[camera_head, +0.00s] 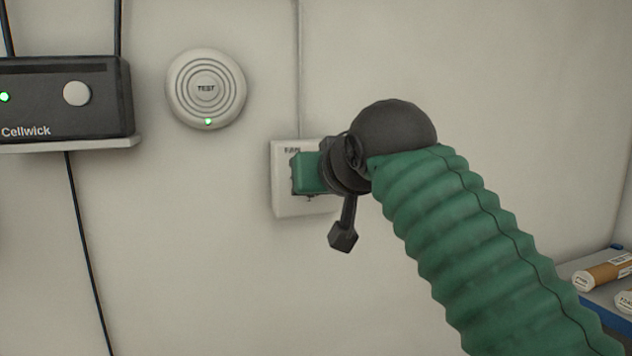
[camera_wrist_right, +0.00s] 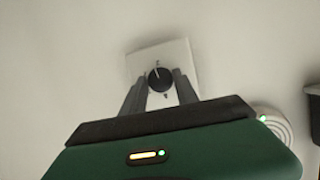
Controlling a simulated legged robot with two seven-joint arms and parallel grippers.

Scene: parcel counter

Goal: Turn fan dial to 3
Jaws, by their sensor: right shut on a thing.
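The white fan plate (camera_head: 283,203) is on the wall in the middle of the head view, with its label partly covered. My right gripper (camera_head: 306,173) reaches in front of the plate and hides the dial there. In the right wrist view the black round dial (camera_wrist_right: 160,79) with a pale pointer mark shows on the fan plate (camera_wrist_right: 178,53). The fingers of my right gripper (camera_wrist_right: 160,90) stand on either side of the dial, shut on it. The numbers around the dial are too small to read. My left gripper is not in view.
A round white TEST alarm (camera_head: 206,89) with a green light is on the wall left of the plate. A black Cellwick box (camera_head: 66,98) sits on a shelf (camera_head: 70,146) at far left. Labelled rolls (camera_head: 603,272) lie at the lower right. The wall below the plate is clear.

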